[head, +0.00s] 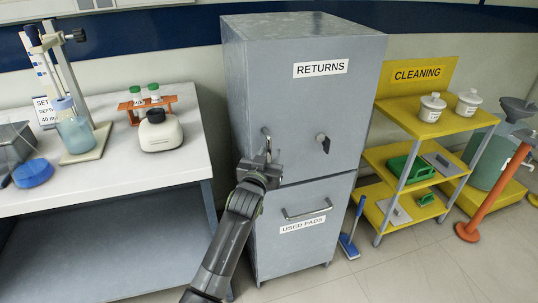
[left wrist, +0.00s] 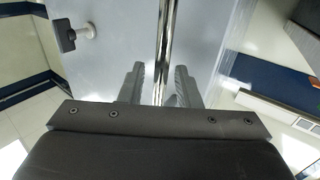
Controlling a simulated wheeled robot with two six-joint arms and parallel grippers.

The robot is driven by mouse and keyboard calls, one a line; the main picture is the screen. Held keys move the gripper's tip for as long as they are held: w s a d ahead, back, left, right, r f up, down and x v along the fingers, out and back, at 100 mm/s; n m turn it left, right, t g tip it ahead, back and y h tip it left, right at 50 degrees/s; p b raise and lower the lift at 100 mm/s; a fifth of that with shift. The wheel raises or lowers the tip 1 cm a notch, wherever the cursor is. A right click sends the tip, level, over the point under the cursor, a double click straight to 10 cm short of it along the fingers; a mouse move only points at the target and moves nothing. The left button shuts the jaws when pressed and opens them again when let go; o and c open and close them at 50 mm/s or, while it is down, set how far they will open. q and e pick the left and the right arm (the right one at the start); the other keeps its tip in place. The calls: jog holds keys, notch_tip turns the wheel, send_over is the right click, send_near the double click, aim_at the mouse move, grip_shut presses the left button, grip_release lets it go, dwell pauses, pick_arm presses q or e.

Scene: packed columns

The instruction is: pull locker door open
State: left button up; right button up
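The grey locker (head: 300,100) marked RETURNS stands in the middle of the head view, with its upper door (head: 290,110) closed. A vertical metal bar handle (head: 266,133) is near the door's left edge; in the left wrist view it is a shiny chrome bar (left wrist: 163,45). My left gripper (head: 265,160) is at the handle's lower part. In the left wrist view its two fingers (left wrist: 160,88) stand apart on either side of the bar, with gaps visible, so it looks open around it. A dark knob (head: 323,142) sits right of the handle. My right gripper is not in view.
Below the door is a USED PADS front with a bar handle (head: 307,210). A white bench (head: 110,180) with lab items stands close on the left. A yellow CLEANING shelf (head: 400,110) and a blue brush (head: 350,240) are on the right. Floor in front is clear.

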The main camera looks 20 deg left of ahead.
pick_arm(q)
jog(key=shift+w, duration=0.3)
jog(key=shift+c, duration=0.3)
grip_shut()
